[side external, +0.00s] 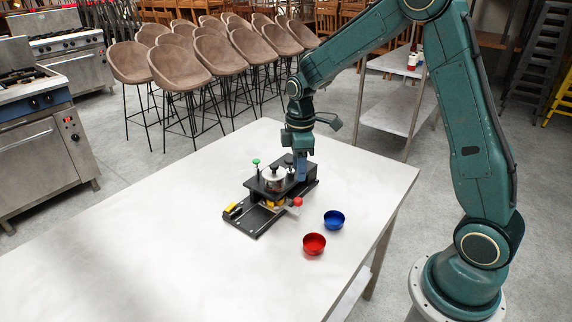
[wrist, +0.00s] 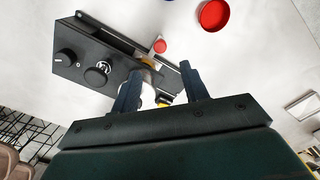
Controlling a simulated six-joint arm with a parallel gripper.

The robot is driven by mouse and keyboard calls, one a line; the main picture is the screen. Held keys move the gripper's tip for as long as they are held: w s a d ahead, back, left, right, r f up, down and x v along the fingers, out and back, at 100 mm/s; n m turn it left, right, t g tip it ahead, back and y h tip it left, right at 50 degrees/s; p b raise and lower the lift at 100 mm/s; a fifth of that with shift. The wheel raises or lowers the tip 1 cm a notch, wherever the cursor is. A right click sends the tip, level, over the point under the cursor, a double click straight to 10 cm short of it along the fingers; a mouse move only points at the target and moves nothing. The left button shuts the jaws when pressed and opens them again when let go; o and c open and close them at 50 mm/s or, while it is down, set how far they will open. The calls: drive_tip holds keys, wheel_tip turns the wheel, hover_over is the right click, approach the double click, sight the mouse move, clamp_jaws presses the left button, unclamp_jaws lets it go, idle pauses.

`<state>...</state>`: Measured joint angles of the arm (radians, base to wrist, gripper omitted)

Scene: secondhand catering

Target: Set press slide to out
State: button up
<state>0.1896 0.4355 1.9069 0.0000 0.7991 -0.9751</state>
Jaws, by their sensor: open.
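The press (side external: 267,196) is a black fixture on a long black base on the table, with a raised top plate and a silver round part (side external: 273,179). A green knob (side external: 256,163) stands at its far left. A red ball knob (side external: 297,202) on a pale arm sticks out at its near right side; it also shows in the wrist view (wrist: 159,46). A yellow piece (side external: 233,210) sits at the base's left end. I cannot tell which part is the slide. My gripper (wrist: 160,74) is open above the press, fingers pointing down; its fingers partly hide the press.
A blue bowl (side external: 334,219) and a red bowl (side external: 314,243) stand on the table (side external: 130,250) to the right of the press. The table's left and front areas are clear. Bar stools (side external: 212,60) and stoves (side external: 40,150) stand behind on the floor.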

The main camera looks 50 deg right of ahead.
sight(298, 199)
wheel_tip(298, 199, down, 10)
drive_tip(key=shift+f, duration=0.1)
idle(0.4)
clamp_jaws()
drive_tip(key=shift+a, duration=0.1)
